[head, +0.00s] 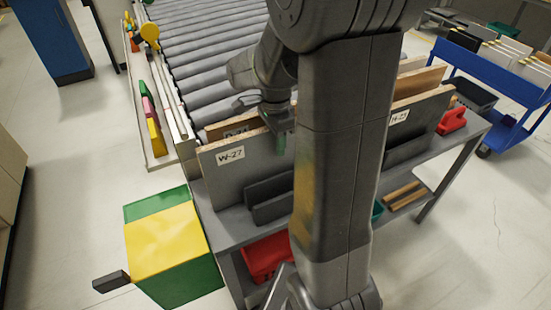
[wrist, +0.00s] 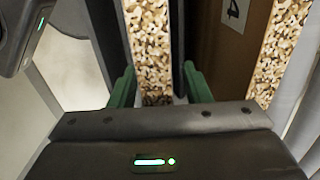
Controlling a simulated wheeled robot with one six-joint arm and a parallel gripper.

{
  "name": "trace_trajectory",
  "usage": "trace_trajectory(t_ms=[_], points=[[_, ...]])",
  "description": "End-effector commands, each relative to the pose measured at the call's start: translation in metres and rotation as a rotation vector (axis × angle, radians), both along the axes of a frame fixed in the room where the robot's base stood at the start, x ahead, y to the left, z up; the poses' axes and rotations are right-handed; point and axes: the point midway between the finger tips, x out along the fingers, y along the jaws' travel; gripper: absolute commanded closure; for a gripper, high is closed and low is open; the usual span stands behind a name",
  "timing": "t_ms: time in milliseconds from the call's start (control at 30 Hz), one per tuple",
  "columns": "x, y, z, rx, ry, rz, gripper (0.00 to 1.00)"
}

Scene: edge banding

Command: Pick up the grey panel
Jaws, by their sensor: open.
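The grey panel (head: 237,172), labelled W-27, stands upright on edge at the front left of the grey cart. Its speckled chipboard top edge runs up the middle of the wrist view (wrist: 148,45). My gripper (head: 279,138) is at this top edge, partly hidden by my arm in the head view. In the wrist view my gripper (wrist: 159,72) is open, with one green finger on each side of the chipboard edge. The right finger is at the dark gap before the brown panel (wrist: 232,60). Whether either finger touches the panel I cannot tell.
Another grey panel (head: 428,120) stands at the right of the cart, beside a red tool (head: 452,121). A roller conveyor (head: 205,50) lies behind. A yellow and green box (head: 165,240) stands left. A blue cart (head: 500,75) is at right.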

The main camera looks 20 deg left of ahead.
Motion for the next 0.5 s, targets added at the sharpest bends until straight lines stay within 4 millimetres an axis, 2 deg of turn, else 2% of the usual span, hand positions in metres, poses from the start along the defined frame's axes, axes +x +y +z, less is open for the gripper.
trace_trajectory(t_ms=[167, 400, 500], points=[[0.0001, 0.0001, -0.0001, 0.0, 0.0, 0.0, 0.56], [0.0001, 0.0001, 0.0, 0.0, 0.0, 0.0, 1.0], [0.0, 0.0, 0.0001, 0.0, 0.0, 0.0, 1.0]])
